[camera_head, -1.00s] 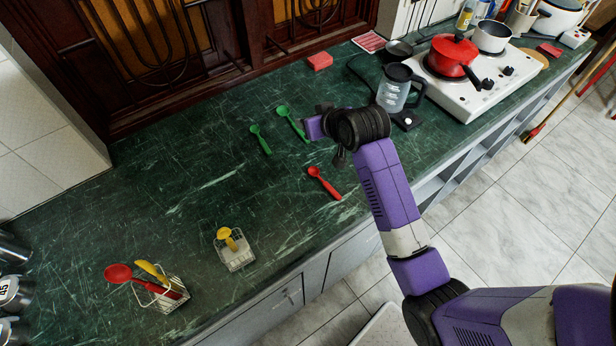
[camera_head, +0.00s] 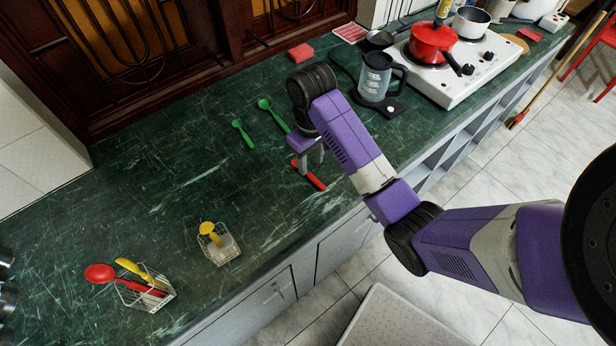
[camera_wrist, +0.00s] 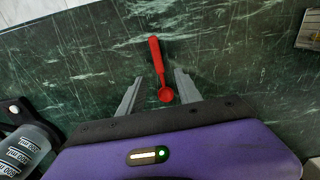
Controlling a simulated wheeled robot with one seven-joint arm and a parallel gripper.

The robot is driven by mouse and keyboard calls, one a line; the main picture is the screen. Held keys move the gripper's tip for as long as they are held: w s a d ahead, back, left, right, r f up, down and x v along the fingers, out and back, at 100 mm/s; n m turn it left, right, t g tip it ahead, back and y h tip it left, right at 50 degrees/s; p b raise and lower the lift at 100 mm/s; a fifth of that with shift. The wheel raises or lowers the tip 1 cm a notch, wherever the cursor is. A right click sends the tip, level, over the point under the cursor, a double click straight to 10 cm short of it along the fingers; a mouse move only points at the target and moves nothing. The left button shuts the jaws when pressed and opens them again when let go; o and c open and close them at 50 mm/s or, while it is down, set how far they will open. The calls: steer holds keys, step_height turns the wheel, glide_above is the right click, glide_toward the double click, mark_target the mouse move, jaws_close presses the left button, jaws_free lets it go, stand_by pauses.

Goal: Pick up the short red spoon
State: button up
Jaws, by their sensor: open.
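The short red spoon (camera_head: 312,178) lies on the green counter, partly hidden behind my gripper in the head view. In the wrist view the red spoon (camera_wrist: 157,62) shows whole, its bowl near my gripper and its handle pointing away. My gripper (camera_head: 308,168) is open and points down over the spoon. In the wrist view my gripper's fingers (camera_wrist: 157,84) stand on either side of the spoon's bowl, with gaps on both sides. I cannot tell how far the fingertips are above the counter.
Two green spoons (camera_head: 244,134) lie to the left. A wire basket (camera_head: 222,247) holds a yellow spoon; another basket (camera_head: 148,290) holds red and yellow spoons. A blender-like jug (camera_head: 374,78) and a stove (camera_head: 450,82) with a red pot (camera_head: 432,42) stand right. The counter's left-middle is clear.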

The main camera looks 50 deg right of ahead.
mark_target(310, 175)
steer(key=shift+f+b, duration=0.55)
steer(key=shift+f, duration=2.1)
jaws_close()
